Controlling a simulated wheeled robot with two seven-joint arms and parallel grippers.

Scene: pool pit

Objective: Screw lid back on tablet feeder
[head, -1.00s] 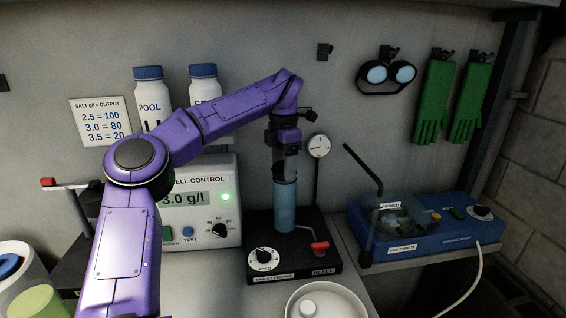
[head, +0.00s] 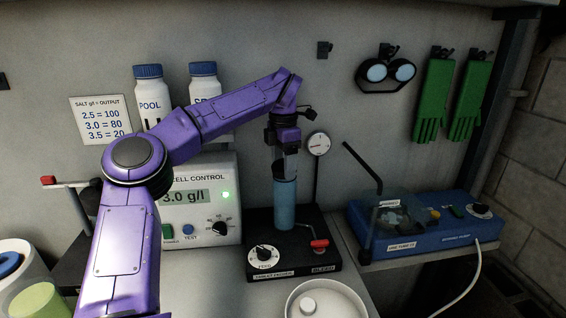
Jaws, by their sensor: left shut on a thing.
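The tablet feeder's blue see-through cylinder (head: 285,208) stands upright on a black base (head: 293,268) labelled "TABLET FEEDER". My left gripper (head: 286,168) points down right over the top of the cylinder. It is shut on a small dark thing, likely the lid (head: 279,170), at the cylinder's mouth. The fingers hide much of it, and I cannot tell whether it sits level or touches the rim. A feed dial (head: 263,257) and a red bleed lever (head: 319,244) are on the base. My right gripper is not in view.
A white bowl (head: 350,297) with a white round piece (head: 308,304) stands in front. The cell control box (head: 205,170) is to the left, a blue pump unit (head: 425,232) to the right. A round gauge (head: 318,144) stands close behind the gripper.

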